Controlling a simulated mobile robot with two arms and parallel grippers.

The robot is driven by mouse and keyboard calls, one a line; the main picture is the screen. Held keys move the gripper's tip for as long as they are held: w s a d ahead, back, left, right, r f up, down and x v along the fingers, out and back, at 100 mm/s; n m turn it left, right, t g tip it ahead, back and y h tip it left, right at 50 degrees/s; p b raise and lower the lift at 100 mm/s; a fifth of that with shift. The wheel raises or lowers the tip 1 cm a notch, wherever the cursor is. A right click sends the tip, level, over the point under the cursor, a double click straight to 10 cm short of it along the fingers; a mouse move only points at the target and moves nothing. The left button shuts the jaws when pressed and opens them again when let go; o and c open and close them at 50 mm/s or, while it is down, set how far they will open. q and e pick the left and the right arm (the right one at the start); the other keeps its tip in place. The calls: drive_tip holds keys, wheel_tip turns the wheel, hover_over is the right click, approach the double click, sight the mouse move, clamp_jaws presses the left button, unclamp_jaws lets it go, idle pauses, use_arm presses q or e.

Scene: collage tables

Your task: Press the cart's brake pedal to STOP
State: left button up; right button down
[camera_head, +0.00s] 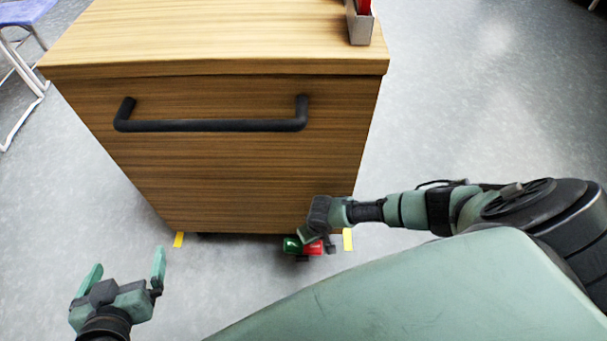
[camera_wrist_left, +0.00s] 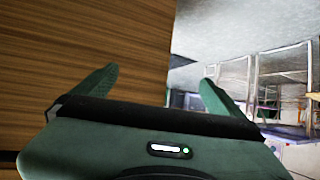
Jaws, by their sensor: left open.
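The wooden cart (camera_head: 240,170) stands in the middle of the head view, with a black bar handle (camera_head: 210,125) across its front. The brake pedal (camera_head: 314,249) sits low under the cart's front right corner, with a green part at left and a red part at right. My right gripper (camera_head: 304,236) points down right at the pedal and partly covers it. I cannot tell whether it touches the pedal or how its jaws stand. My left gripper (camera_head: 127,268) is open and empty above the floor at lower left. Its spread fingers also show in the left wrist view (camera_wrist_left: 158,78).
Yellow floor marks (camera_head: 179,239) lie by the cart's front corners. A grey and red object (camera_head: 360,24) stands on the cart top's right edge. A stool (camera_head: 22,50) with a purple seat is at far left. The grey floor in front of the cart is clear.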

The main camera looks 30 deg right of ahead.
drive_tip(key=shift+r+p, duration=0.75)
drive_tip(key=shift+p, duration=0.05)
use_arm(q)
drive_tip(key=s+a+f+g+y, duration=0.1)
drive_tip(key=s+a+f+g, duration=0.1)
drive_tip(key=s, duration=0.4)
drive_tip(key=s+a+f+g+y+p, duration=0.1)
drive_tip(key=s+a+f+g, duration=0.1)
drive_tip(key=s+f+g, duration=0.2)
drive_tip(key=shift+s+a+f+g+p, duration=0.35)
drive_tip(key=shift+s+g, duration=0.65)
drive_tip(key=shift+s, duration=0.75)
use_arm(e)
drive_tip(key=shift+r, duration=0.75)
